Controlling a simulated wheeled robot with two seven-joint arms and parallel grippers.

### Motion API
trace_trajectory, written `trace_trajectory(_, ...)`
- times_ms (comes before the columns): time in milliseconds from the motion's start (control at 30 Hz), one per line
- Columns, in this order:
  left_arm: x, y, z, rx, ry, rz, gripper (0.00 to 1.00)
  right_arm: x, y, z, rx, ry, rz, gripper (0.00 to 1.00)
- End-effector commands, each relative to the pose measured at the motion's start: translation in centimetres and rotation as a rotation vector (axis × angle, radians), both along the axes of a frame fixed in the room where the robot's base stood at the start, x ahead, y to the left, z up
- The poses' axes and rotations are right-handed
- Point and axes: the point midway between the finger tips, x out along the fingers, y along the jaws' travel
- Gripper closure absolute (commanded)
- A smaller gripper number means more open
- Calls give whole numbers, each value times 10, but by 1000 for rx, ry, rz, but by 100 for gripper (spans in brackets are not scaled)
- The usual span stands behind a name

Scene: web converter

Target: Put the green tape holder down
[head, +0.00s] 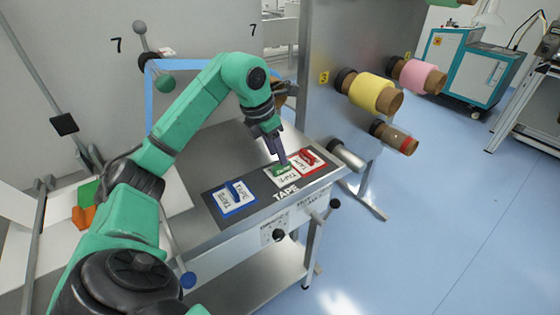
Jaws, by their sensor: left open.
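The green tape holder (285,170) sits on the green-edged white label (291,180) in the middle of the dark TAPE mat on the metal table. My left gripper (282,157) is open and points down right at the holder. Its fingers cover part of the holder, so I cannot tell whether they touch it. A red tape holder (308,156) lies on the red-edged label at the right. A blue holder (236,186) lies on the blue-edged label at the left. My right gripper is out of view.
The dark TAPE mat (252,213) lies along the table's front edge, with bare metal table (218,159) behind it. A metal panel with a yellow roll (372,94) and a pink roll (418,76) stands at the right. Open blue floor lies beyond.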

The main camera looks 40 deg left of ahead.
Motion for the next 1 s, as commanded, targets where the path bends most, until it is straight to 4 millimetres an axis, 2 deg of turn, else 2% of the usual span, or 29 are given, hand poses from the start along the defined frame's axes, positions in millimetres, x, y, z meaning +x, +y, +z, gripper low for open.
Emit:
trace_trajectory(33, -3, 2, 16, 3, -8, 3, 54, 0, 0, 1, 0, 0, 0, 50)
trace_trajectory(100, -9, 3, 35, 2, -7, 2, 54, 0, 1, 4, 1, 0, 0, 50)
trace_trajectory(200, -15, 5, 57, 1, -6, 1, 54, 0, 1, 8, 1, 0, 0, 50)
trace_trajectory(300, -19, 6, 68, 1, -2, 1, 54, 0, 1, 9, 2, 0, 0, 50)
trace_trajectory(1000, -21, 6, 71, 1, 0, 0, 54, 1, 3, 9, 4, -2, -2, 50)
